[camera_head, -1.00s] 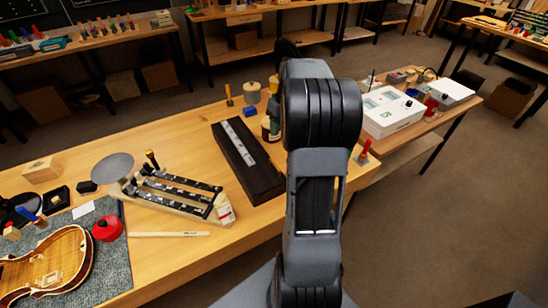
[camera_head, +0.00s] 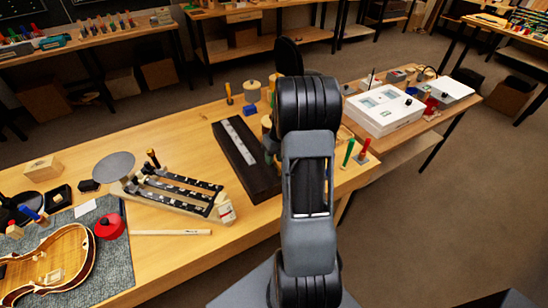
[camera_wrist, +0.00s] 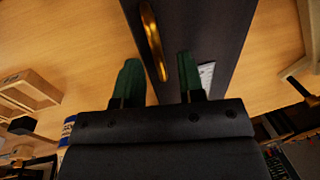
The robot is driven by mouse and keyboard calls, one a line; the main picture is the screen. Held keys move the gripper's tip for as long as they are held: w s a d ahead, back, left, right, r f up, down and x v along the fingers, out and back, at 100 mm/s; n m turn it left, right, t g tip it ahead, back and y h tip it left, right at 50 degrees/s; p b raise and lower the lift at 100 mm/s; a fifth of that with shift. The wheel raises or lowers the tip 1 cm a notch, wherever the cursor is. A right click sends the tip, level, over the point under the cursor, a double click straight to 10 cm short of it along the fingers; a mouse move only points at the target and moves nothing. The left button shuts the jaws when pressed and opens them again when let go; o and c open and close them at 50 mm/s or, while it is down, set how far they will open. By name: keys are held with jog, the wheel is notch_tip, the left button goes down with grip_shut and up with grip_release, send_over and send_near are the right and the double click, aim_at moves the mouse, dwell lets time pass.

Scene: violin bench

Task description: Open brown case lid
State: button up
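The brown case (camera_head: 262,180) is a long, dark box lying shut on the wooden bench. A pale strip (camera_head: 239,141) runs along its top. In the wrist view the dark case (camera_wrist: 205,25) fills the upper middle, with a curved brass-coloured handle (camera_wrist: 152,40) on it. My gripper (camera_wrist: 160,62) has two green fingers, apart and empty. They point toward the case, with the handle ahead between them, nearer the left finger. I cannot tell whether they touch it. In the head view my arm hides most of the gripper and the case's right side.
Left of the case are a wooden jig with dark rails (camera_head: 178,190), a red round pot (camera_head: 109,227) and a violin body (camera_head: 50,265) on a grey mat. Green and red handled tools (camera_head: 348,151) stand at the bench's right edge. White equipment (camera_head: 384,110) sits beyond.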

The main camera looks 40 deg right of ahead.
jog(key=shift+f, duration=0.1)
jog(key=shift+c, duration=0.4)
grip_shut()
